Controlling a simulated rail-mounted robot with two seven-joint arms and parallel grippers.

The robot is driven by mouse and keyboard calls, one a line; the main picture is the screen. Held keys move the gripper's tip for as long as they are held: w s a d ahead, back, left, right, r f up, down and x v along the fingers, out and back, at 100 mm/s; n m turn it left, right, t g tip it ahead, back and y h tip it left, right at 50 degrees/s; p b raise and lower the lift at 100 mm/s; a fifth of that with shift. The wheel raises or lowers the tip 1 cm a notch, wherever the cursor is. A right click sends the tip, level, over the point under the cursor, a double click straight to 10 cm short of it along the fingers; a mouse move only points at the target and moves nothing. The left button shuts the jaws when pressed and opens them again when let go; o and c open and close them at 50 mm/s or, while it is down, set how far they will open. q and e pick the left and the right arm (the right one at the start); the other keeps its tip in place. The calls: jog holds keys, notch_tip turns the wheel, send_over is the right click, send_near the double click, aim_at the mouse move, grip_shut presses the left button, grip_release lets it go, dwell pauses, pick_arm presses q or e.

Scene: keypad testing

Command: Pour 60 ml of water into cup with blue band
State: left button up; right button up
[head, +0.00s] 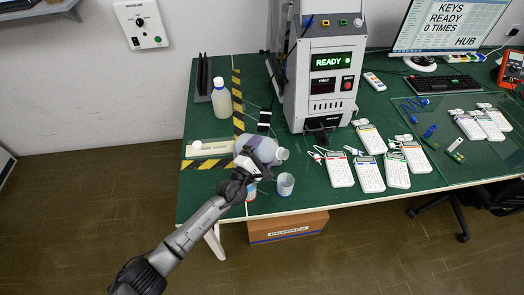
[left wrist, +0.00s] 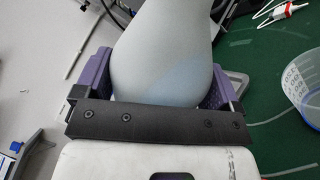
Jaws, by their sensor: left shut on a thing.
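My left gripper (head: 254,166) is shut on a pale translucent bottle (head: 262,147). The bottle is tipped, with its neck pointing right in the head view. The bottle's body also fills the top middle of the left wrist view (left wrist: 163,50), between the purple fingers. A clear cup (head: 285,185) with a bluish band stands on the green table, just below the bottle's mouth in the head view. Its edge, with a printed scale, shows in the left wrist view (left wrist: 303,88). I see no clear stream of water.
A second bottle (head: 222,99) with a white cap stands at the back left by a striped tape line. A grey machine (head: 325,80) reading READY stands behind. Several white keypads (head: 369,174) lie to the right. The table's front edge is close to the cups.

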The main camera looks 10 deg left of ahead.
pick_arm(q)
jog(key=shift+f+m, duration=0.1)
jog(key=shift+m, duration=0.2)
jog(key=shift+a+f+m+b, duration=0.1)
jog(key=shift+f+m+b, duration=0.05)
jog(key=shift+m+b, duration=0.3)
dwell(0.4)
jog(key=shift+w+f, duration=0.1)
jog(key=shift+f, duration=0.05)
dwell(0.4)
jog(key=shift+m+b, duration=0.35)
jog(key=shift+m, duration=0.2)
jog(key=shift+a+m+h, duration=0.1)
jog(key=shift+m+h, duration=0.2)
jog(key=shift+m, duration=0.1)
jog(key=shift+f+m, duration=0.1)
jog(key=shift+m, duration=0.5)
jog(key=shift+m, duration=0.4)
dwell(0.6)
dwell(0.7)
